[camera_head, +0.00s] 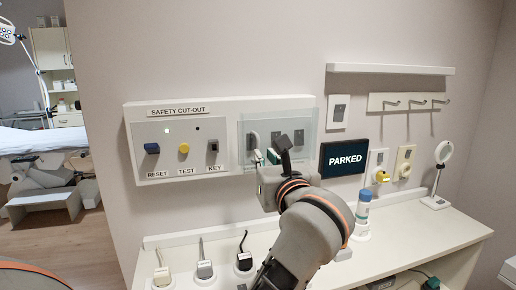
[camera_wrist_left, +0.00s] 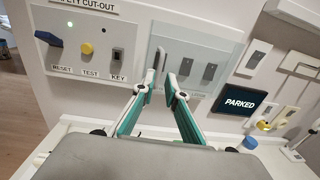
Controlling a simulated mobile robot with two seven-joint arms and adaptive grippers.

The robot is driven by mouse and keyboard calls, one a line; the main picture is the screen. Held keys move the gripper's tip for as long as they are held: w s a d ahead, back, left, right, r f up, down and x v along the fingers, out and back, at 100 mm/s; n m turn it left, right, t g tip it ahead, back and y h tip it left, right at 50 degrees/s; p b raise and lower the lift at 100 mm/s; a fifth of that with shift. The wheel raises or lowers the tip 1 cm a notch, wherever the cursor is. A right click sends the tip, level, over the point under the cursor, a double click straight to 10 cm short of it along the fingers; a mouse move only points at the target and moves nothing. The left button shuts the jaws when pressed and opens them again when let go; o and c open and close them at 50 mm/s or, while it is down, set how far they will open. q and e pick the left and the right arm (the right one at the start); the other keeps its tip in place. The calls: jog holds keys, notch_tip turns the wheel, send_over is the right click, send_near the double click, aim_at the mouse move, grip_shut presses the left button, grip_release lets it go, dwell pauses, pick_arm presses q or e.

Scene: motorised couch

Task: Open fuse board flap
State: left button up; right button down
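The fuse board flap (camera_head: 305,119) is a clear pane over the right part of the white safety cut-out panel (camera_head: 220,104). It appears closed, with dark switches showing behind it; it also shows in the left wrist view (camera_wrist_left: 221,58). My left gripper (camera_head: 270,155) is in front of the flap's lower left part and hides some of it. In the left wrist view its green-sided fingers (camera_wrist_left: 161,84) stand apart, close to the flap's left side. A pale upright piece shows between the fingertips; I cannot tell whether they touch it. My right gripper is not in view.
Left of the flap are a blue reset knob (camera_head: 152,148), a yellow test button (camera_head: 184,148) and a key switch (camera_head: 213,146). A PARKED screen (camera_head: 343,158) is to the right. Below, a counter (camera_head: 420,232) carries a blue-capped bottle (camera_head: 363,213) and several holders.

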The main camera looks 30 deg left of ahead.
aim_at(258, 148)
pick_arm(q)
jog(key=p+x, duration=0.1)
jog(key=x, duration=0.6)
jog(key=shift+w+a, duration=0.2)
jog(key=shift+a, duration=0.1)
grip_shut()
jog(key=shift+d, duration=0.15)
